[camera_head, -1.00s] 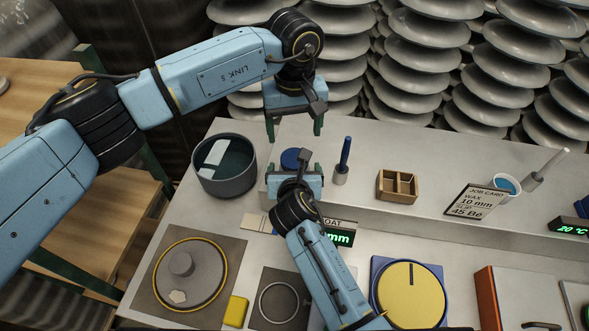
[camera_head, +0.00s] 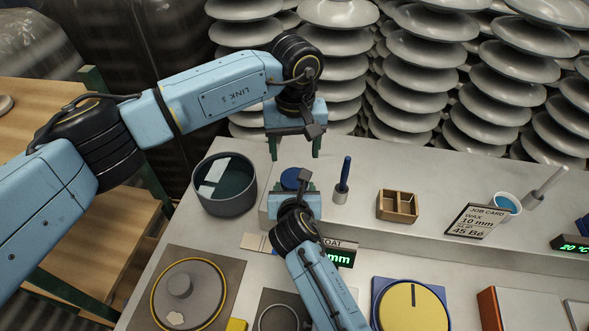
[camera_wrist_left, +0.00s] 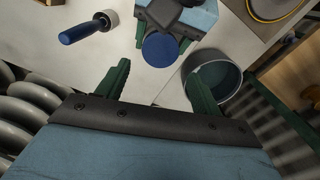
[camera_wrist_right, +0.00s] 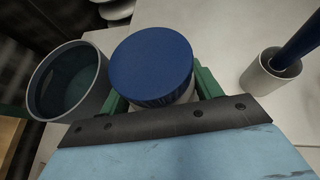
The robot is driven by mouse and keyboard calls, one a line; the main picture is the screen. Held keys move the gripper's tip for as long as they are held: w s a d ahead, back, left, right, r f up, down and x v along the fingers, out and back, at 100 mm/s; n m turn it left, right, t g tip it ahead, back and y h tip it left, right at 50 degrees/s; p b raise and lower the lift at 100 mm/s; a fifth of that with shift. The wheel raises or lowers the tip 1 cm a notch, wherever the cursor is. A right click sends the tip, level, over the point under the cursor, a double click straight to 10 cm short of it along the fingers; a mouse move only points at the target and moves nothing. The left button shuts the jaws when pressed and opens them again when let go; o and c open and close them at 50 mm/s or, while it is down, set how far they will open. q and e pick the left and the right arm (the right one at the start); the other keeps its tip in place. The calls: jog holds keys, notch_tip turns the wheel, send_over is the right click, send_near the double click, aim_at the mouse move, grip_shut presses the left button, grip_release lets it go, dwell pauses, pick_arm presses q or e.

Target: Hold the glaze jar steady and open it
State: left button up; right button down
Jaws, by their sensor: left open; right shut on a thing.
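The glaze jar has a blue round lid and a pale body; its lid (camera_head: 292,178) shows just beyond my right gripper in the head view. In the right wrist view the blue lid (camera_wrist_right: 152,65) sits on the jar between the green fingers. My right gripper (camera_wrist_right: 155,92) is shut on the jar's body, below the lid. My left gripper (camera_head: 295,148) is open and empty, above and behind the jar, fingers pointing down. In the left wrist view the lid (camera_wrist_left: 160,48) lies ahead between the open fingers, with a gap.
A grey tub (camera_head: 224,184) of dark liquid stands left of the jar. A blue-handled tool in a holder (camera_head: 342,180) stands to its right, then a wooden box (camera_head: 398,205). A turntable disc (camera_head: 188,294) and a yellow dial (camera_head: 411,308) lie in front. Insulator stacks stand behind.

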aim_at(295, 178)
pick_arm(q)
jog(key=m, duration=0.5)
jog(key=shift+r+m, duration=0.2)
jog(key=shift+m, duration=1.1)
jog(key=shift+f, duration=0.15)
notch_tip(295, 178, down, 8)
jog(key=shift+r, duration=0.15)
